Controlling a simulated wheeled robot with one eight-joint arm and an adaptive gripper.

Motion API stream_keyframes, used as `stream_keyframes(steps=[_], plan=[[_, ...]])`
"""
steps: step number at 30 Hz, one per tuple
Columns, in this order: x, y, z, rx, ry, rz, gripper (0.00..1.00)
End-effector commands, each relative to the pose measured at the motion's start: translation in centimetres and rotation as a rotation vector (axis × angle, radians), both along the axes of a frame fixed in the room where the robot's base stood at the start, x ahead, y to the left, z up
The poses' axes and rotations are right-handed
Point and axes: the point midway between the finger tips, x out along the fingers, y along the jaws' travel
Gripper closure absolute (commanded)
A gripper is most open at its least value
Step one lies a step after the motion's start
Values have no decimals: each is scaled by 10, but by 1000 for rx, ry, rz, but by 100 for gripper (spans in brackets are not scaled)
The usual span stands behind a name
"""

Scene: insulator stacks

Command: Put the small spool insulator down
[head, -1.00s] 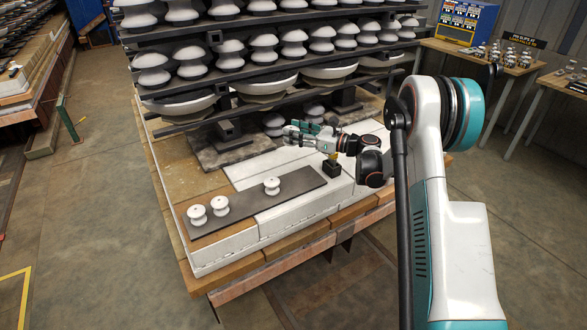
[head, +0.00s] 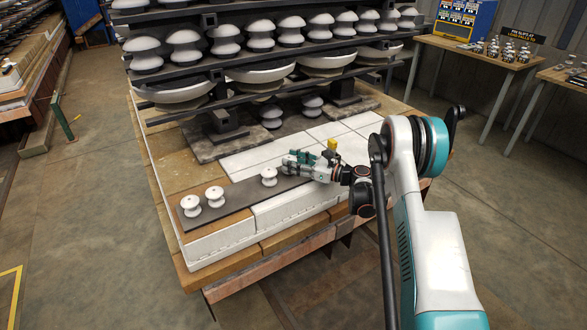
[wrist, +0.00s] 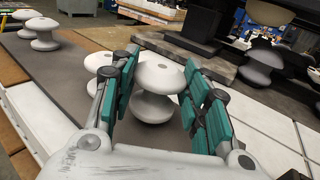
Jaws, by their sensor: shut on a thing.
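The small spool insulator (wrist: 158,85) is white, with a wide round top and a narrow waist. In the wrist view it sits upright between the teal finger pads of my gripper (wrist: 160,100), which is shut on it. It is over the dark strip (wrist: 75,95); I cannot tell whether its base touches. In the head view my gripper (head: 298,161) is low over the strip (head: 240,190), just right of a standing white spool (head: 269,176). The held spool is mostly hidden there by the fingers.
Two more white spools (head: 190,205) (head: 215,196) stand at the strip's left end. A rack of large insulators (head: 224,38) rises behind. A yellow-topped object (head: 332,145) shows behind my wrist. White slabs (head: 255,163) lie clear behind the strip.

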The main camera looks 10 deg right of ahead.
Motion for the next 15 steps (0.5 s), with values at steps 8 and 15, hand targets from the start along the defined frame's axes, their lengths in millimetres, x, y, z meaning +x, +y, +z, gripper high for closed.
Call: stream_keyframes(steps=[8, 15], plan=[[0, 0, -19, 1, -1, 0, 88], [0, 0, -22, 1, -1, 0, 88]])
